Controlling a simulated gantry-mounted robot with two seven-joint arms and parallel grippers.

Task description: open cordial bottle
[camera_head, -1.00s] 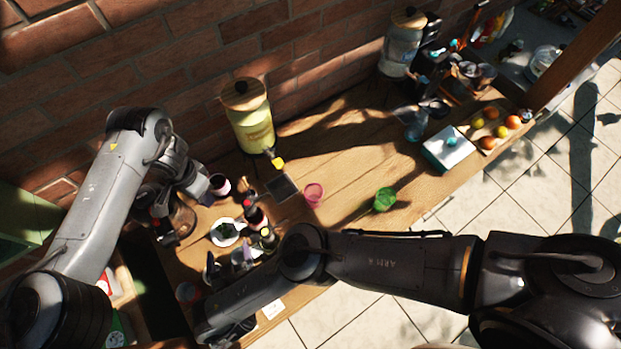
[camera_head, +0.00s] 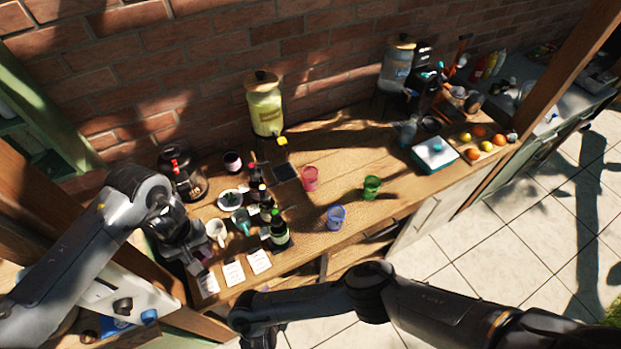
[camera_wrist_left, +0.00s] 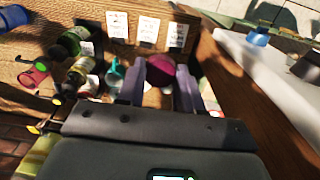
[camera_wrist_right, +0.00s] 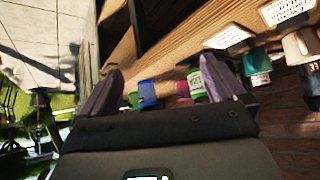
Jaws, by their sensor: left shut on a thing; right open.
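Several dark bottles stand upright near the table's left end in the head view. The nearest has a green label (camera_head: 278,238); others (camera_head: 266,207) stand behind it. Which one is the cordial bottle I cannot tell. Labelled bottles also show in the left wrist view (camera_wrist_left: 82,68), left of the fingers. My left gripper (camera_wrist_left: 161,66) is shut on a round maroon thing (camera_wrist_left: 160,72), low by the table's front left; its shape is partly hidden by the fingers. My right gripper (camera_wrist_right: 162,65) is open and empty beyond the table's front edge, with the green-labelled bottle (camera_wrist_right: 195,82) further off.
A white mug (camera_head: 217,231) and a teal mug (camera_head: 241,221) stand close to my left gripper. Cards (camera_head: 259,261) lie at the front edge. Blue (camera_head: 336,217), pink (camera_head: 310,178) and green (camera_head: 371,186) cups stand right of the bottles. A yellow dispenser (camera_head: 264,105) stands behind.

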